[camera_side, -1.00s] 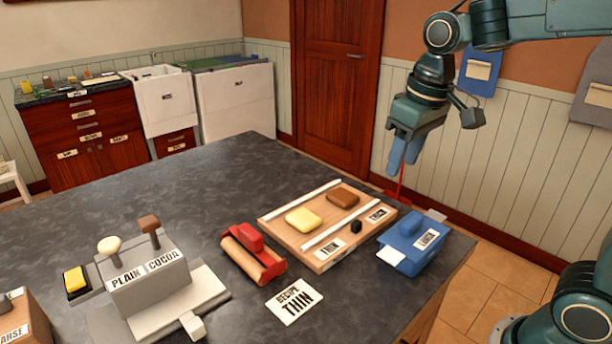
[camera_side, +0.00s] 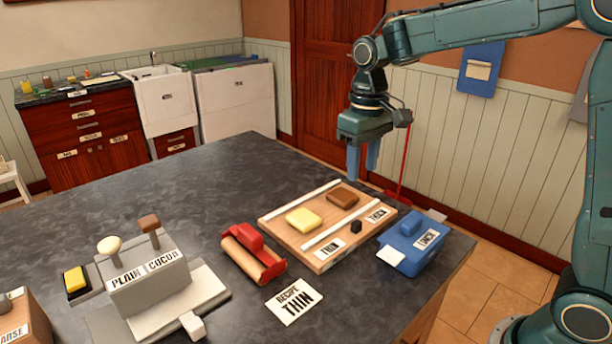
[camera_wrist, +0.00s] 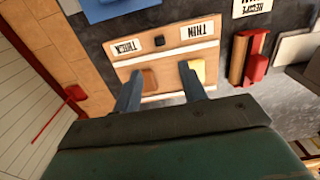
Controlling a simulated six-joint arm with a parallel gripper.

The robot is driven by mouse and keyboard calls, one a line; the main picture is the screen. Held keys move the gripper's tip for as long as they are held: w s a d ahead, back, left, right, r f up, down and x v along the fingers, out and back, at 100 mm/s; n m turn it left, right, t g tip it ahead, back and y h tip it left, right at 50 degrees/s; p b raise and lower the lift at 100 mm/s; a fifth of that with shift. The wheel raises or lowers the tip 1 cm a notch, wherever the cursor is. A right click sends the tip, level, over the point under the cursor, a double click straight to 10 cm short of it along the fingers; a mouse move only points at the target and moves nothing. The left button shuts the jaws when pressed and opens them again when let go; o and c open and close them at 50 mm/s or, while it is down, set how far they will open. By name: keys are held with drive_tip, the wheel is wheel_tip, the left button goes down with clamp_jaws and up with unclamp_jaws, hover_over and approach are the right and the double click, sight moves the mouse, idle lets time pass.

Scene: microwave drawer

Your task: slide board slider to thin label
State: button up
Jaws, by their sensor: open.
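The board slider is a small black knob (camera_side: 356,226) on the front strip of a wooden board (camera_side: 318,268). It sits between the THIN label (camera_side: 330,248) on its left and the THICK label (camera_side: 377,214) on its right. In the wrist view the knob (camera_wrist: 160,41) is roughly midway between the labels, with THICK (camera_wrist: 127,47) on the left and THIN (camera_wrist: 198,32) on the right. My gripper (camera_side: 364,165) is open and empty, pointing down above the board's back right side. In the wrist view its fingers (camera_wrist: 160,76) are apart and the knob lies beyond them.
A yellow slab (camera_side: 303,219) and a brown slab (camera_side: 343,198) lie on the board between white rails. A blue box (camera_side: 410,245) stands close to its right. A red-handled roller (camera_side: 252,252) and a RECIPE THIN card (camera_side: 294,300) are at its left and front.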

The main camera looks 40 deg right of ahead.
sight(357, 222)
wheel_tip(357, 222, down, 13)
drive_tip(key=shift+f, duration=0.15)
idle(0.5)
clamp_jaws()
